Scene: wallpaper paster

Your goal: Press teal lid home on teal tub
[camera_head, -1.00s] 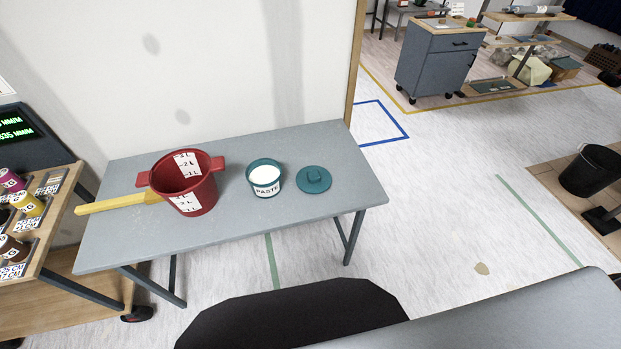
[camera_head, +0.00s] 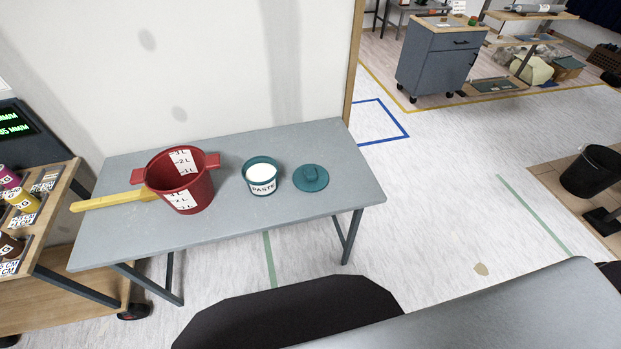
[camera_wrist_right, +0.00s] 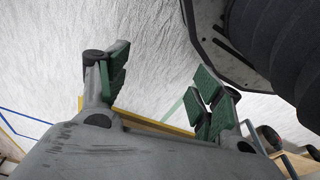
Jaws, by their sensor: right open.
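The teal tub (camera_head: 261,178) stands upright on the grey table, open at the top, with white paste inside and a "PASTE" label. The teal lid (camera_head: 311,178) lies flat on the table just right of the tub, apart from it, with its raised grip on top. My right gripper (camera_wrist_right: 158,100) shows in the right wrist view, its green-padded fingers spread apart with nothing between them. It is not over the table in the head view. My left gripper is in neither view.
A red bucket (camera_head: 181,182) stands left of the tub on the grey table (camera_head: 225,218), with a yellow handle (camera_head: 112,201) beside it. A wooden rack (camera_head: 45,215) with paint pots is at far left. The table's right end is bare.

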